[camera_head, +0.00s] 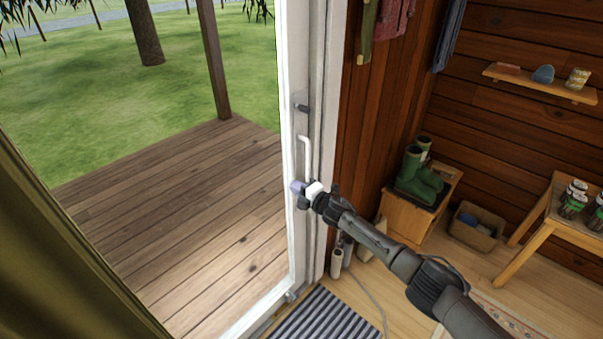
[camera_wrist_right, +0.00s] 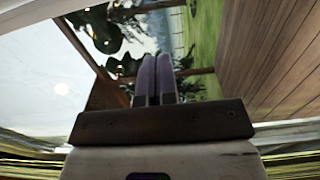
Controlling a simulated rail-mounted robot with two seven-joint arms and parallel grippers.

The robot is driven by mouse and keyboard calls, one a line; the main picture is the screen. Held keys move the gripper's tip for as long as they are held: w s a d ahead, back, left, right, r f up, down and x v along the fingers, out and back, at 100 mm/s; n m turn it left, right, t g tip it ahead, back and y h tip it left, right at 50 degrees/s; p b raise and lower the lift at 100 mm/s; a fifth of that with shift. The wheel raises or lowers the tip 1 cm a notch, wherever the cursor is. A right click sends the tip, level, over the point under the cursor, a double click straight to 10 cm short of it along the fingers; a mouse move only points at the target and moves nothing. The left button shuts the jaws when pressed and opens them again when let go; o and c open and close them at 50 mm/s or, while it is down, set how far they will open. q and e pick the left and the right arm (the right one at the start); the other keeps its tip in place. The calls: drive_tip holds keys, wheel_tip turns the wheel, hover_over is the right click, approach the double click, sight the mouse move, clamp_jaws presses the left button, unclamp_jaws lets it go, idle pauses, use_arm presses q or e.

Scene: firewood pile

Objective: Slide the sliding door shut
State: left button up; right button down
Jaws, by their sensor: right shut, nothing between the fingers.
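The sliding door's white upright frame (camera_head: 291,240) stands beside the jamb at the middle of the head view, with a white bar handle (camera_head: 306,150) on it. I cannot tell whether a clear pane or an open gap lies to its left. My right gripper (camera_head: 297,187) is at the lower end of the handle, its fingertips pointing left across the white frame. Its pale purple fingers also show close together in the right wrist view (camera_wrist_right: 155,80), with nothing between them. I cannot tell whether they touch the door. My left gripper is out of view.
A wooden deck (camera_head: 185,205) and lawn lie outside. An olive curtain (camera_head: 50,260) hangs at left. A striped mat (camera_head: 327,318) lies inside the threshold. Green boots (camera_head: 420,180) stand on a low wooden stand, with a box (camera_head: 475,228) and a table (camera_head: 540,228) to the right.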

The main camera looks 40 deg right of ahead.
use_arm(q)
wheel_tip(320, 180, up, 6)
drive_tip(key=p, duration=0.5)
use_arm(e)
drive_tip(key=r+v, duration=0.1)
drive_tip(key=v, duration=0.6)
drive_tip(key=shift+s+d, duration=0.35)
drive_tip(key=shift+d, duration=0.05)
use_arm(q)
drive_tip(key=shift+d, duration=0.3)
